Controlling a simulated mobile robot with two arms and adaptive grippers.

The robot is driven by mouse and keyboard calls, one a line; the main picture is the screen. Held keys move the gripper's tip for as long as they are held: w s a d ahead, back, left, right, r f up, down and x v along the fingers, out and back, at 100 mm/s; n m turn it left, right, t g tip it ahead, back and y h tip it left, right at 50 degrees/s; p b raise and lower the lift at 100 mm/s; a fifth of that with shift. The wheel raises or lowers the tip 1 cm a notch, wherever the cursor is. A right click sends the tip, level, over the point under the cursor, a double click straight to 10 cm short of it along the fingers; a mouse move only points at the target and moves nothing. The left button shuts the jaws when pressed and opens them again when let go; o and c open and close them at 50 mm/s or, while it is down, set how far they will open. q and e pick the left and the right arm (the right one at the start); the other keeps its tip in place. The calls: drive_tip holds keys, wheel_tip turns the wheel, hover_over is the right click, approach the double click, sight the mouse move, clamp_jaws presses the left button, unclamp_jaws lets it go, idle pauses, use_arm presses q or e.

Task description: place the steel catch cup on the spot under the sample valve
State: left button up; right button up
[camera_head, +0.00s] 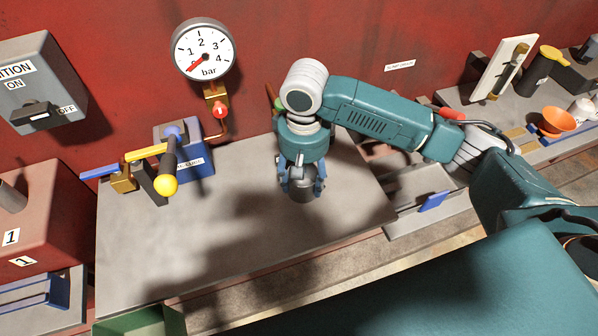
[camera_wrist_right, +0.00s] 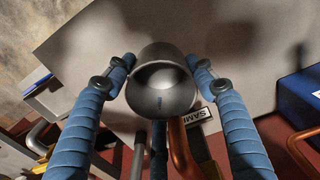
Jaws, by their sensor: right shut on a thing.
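The steel catch cup (camera_head: 303,192) is a small dark grey metal cup between the fingers of my right gripper (camera_head: 301,182), over the grey bench top. In the right wrist view the cup (camera_wrist_right: 162,85) shows its round rim and hollow between the blue fingers of the gripper (camera_wrist_right: 160,78), which is shut on it. Whether its base touches the bench I cannot tell. A label starting "SAMI" (camera_wrist_right: 198,117) and a copper pipe (camera_wrist_right: 180,145) lie just beyond the cup in that view. The sample valve itself and the spot under it are not clearly visible. My left gripper is not in view.
The grey bench top (camera_head: 230,240) is mostly clear in front. On its left stand a blue block (camera_head: 197,160) and a yellow-knobbed lever (camera_head: 166,186). A pressure gauge (camera_head: 203,50) hangs on the red wall. An orange funnel (camera_head: 556,121) stands far right.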

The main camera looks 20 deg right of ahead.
sight(303, 182)
drive_tip(key=w, duration=0.3)
drive_tip(key=shift+w+a, duration=0.1)
drive_tip(key=shift+w, duration=0.15)
wheel_tip(303, 182, down, 3)
drive_tip(key=shift+r+p, duration=0.1)
drive_tip(key=shift+p, duration=0.6)
drive_tip(key=shift+f, duration=0.35)
drive_tip(key=shift+s+f, duration=0.1)
drive_tip(key=shift+f, duration=0.1)
